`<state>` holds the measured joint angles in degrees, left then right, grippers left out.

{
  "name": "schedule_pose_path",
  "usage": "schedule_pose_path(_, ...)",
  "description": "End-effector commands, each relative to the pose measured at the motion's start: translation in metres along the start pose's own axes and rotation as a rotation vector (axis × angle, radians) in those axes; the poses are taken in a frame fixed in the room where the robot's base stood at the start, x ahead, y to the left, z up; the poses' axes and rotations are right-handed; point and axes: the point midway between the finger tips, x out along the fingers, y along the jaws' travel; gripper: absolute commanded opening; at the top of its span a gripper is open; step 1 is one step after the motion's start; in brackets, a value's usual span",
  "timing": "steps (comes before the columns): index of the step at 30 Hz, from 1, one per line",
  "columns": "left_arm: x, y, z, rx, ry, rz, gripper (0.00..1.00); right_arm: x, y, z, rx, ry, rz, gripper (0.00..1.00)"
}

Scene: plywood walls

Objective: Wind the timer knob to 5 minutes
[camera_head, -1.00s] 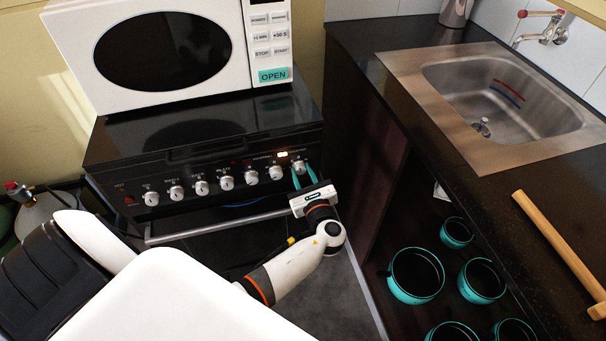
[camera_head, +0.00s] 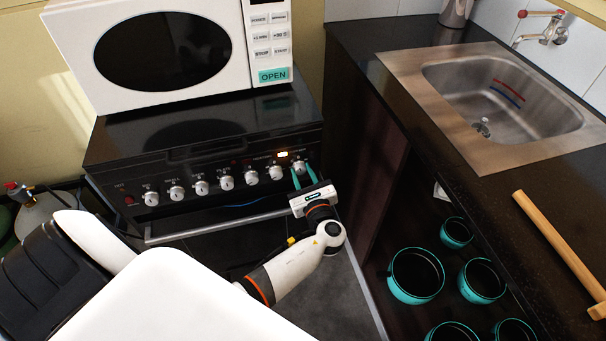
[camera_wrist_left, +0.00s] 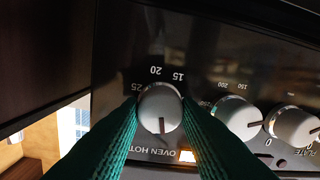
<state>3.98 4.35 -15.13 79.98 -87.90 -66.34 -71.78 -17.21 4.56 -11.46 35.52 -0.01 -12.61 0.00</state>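The timer knob (camera_head: 298,167) is the rightmost silver knob on the black cooker's front panel. My left gripper (camera_head: 304,176) reaches it from the front, with its teal fingers on either side. In the left wrist view, the timer knob (camera_wrist_left: 160,112) sits between the fingertips (camera_wrist_left: 160,108), which appear to touch its sides. Its dark pointer line faces the bottom of that picture. The marks 15, 20 and 25 show upside down on the opposite side; other marks are hidden by the fingers. My right gripper is not in view.
More knobs (camera_head: 251,177) line the panel to the left, the nearest close to my finger. A lit indicator (camera_head: 282,155) glows above. A white microwave (camera_head: 222,88) stands on the cooker. A dark cabinet (camera_head: 362,150) with teal pots (camera_head: 416,275) is close on the right.

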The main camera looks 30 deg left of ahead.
Motion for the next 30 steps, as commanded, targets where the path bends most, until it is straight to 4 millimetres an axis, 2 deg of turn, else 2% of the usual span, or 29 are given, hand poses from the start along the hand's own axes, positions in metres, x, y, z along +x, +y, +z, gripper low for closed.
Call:
schedule_pose_path(1,-0.001,0.000,0.001,0.001,-0.002,0.000,0.33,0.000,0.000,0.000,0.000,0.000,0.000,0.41)
schedule_pose_path(4,-0.001,0.000,0.001,0.001,-0.002,0.000,0.49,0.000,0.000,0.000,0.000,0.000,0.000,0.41)
schedule_pose_path(5,-0.001,0.000,0.001,0.001,-0.002,0.000,0.51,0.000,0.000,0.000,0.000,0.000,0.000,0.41)
schedule_pose_path(13,-0.001,0.000,0.001,0.000,-0.001,0.000,0.51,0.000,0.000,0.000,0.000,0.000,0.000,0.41)
schedule_pose_path(16,-0.007,0.000,0.001,0.000,-0.002,0.001,0.51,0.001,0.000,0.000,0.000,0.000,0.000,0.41)
schedule_pose_path(20,-0.028,0.000,0.002,-0.001,-0.005,0.000,0.51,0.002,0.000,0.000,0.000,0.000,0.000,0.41)
schedule_pose_path(30,-0.098,-0.001,0.002,0.000,-0.005,0.000,0.51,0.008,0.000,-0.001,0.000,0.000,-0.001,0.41)
